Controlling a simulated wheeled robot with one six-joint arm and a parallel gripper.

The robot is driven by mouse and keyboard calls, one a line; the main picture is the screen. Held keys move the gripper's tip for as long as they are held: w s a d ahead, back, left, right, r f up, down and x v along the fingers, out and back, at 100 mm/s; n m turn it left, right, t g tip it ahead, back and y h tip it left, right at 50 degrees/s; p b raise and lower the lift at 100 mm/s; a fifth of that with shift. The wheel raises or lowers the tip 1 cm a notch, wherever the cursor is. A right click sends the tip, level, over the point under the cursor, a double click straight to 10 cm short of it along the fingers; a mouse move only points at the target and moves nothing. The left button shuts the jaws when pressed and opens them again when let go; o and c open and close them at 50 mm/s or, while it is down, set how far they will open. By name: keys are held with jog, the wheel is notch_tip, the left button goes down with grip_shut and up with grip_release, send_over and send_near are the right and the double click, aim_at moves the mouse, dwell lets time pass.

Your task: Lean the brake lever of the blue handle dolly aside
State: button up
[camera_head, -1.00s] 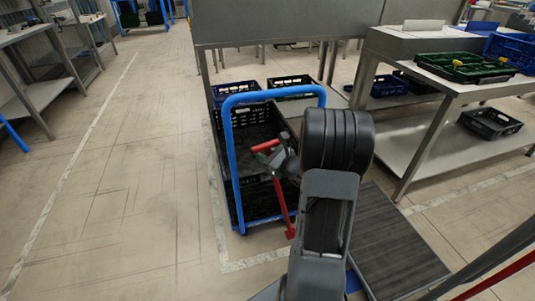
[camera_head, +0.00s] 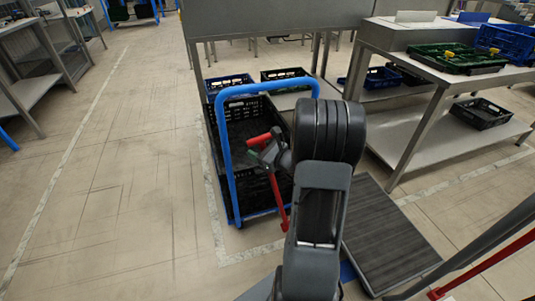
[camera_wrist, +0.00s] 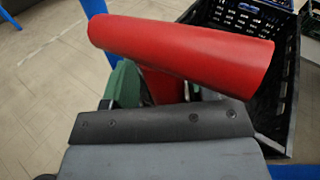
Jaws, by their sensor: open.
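The dolly with the blue handle (camera_head: 226,150) stands in the middle of the head view, loaded with black crates (camera_head: 248,108). Its red brake lever (camera_head: 276,200) stands near upright on the near side, with a thick red grip at the top. In the wrist view the red grip (camera_wrist: 180,52) lies across the upper middle, close in front of my gripper. My gripper (camera_head: 266,152) is open at the lever's upper part. Green finger pads show beside the lever in the wrist view. My arm hides part of the dolly's right side, and I cannot tell whether the fingers touch the lever.
A grey workbench (camera_head: 430,112) with a green crate (camera_head: 458,62) on top stands at the right. A dark ribbed platform (camera_head: 392,235) lies right of my arm. Another red lever (camera_head: 480,262) shows at the lower right. The floor on the left is clear.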

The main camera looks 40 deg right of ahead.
jog(key=p+v, duration=0.2)
jog(key=v, duration=1.1)
jog(key=shift+p, duration=0.4)
jog(key=shift+s, duration=0.1)
jog(key=s+a+r+n+g+y+p, duration=0.1)
jog(key=a+r+n+g+y+p, duration=0.1)
jog(key=a+r+n+g+p, duration=0.55)
jog(key=s+a+r+n+g+y+p, duration=0.2)
jog(key=a+r+n+g+p, duration=0.3)
jog(key=a+r+n+p, duration=0.6)
jog(key=s+a+r+n+h+p, duration=0.2)
jog(key=r+n+h+p, duration=0.6)
jog(key=r+n, duration=0.4)
notch_tip(320, 180, up, 3)
jog(key=shift+a+r+h+p, duration=0.2)
jog(key=shift+a+h+p, duration=0.1)
jog(key=shift+a+p, duration=0.3)
